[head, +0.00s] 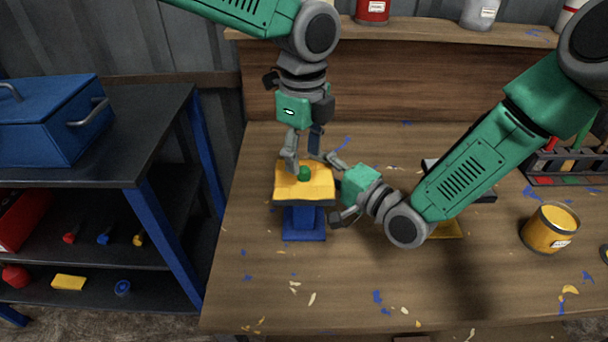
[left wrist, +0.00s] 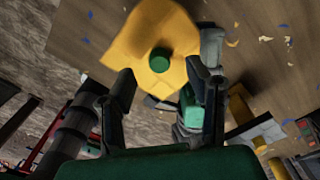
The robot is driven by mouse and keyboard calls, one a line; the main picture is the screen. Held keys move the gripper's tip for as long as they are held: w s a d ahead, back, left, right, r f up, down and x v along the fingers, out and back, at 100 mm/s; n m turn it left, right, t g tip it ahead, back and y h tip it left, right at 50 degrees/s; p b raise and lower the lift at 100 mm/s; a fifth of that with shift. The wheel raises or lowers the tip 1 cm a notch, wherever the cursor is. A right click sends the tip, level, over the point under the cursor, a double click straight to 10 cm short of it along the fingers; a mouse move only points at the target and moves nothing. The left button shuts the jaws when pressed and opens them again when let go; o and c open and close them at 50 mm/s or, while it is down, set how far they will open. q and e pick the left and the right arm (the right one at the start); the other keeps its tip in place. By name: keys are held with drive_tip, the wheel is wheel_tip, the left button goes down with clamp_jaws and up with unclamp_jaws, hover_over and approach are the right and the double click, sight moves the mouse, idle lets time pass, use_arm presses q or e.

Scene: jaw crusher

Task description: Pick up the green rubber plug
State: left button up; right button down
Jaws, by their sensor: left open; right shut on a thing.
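My left gripper (head: 303,157) is open and points down just above the plug. Its fingers are spread and nothing is between them; contact with the plug cannot be seen. My right gripper (head: 337,188) is at the right side of the yellow block and shut on it; the exact contact is partly hidden.
A blue toolbox (head: 60,120) sits on a dark shelf unit at the left. A yellow can (head: 550,228) and a tool rack (head: 565,165) stand at the right. A wooden shelf (head: 430,30) is at the back. The front of the bench is clear except for paint chips.

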sight(304, 169)
use_arm(q)
wheel_tip(304, 169, down, 3)
drive_tip(key=shift+f, duration=0.2)
use_arm(e)
drive_tip(key=shift+s+f, duration=0.15)
drive_tip(key=shift+f, duration=0.2)
use_arm(q)
drive_tip(key=c, duration=0.9)
drive_tip(key=shift+o, duration=0.2)
use_arm(e)
drive_tip(key=c, duration=1.4)
unclamp_jaws()
use_arm(q)
wheel_tip(304, 169, up, 10)
use_arm(e)
drive_tip(key=shift+r, duration=0.15)
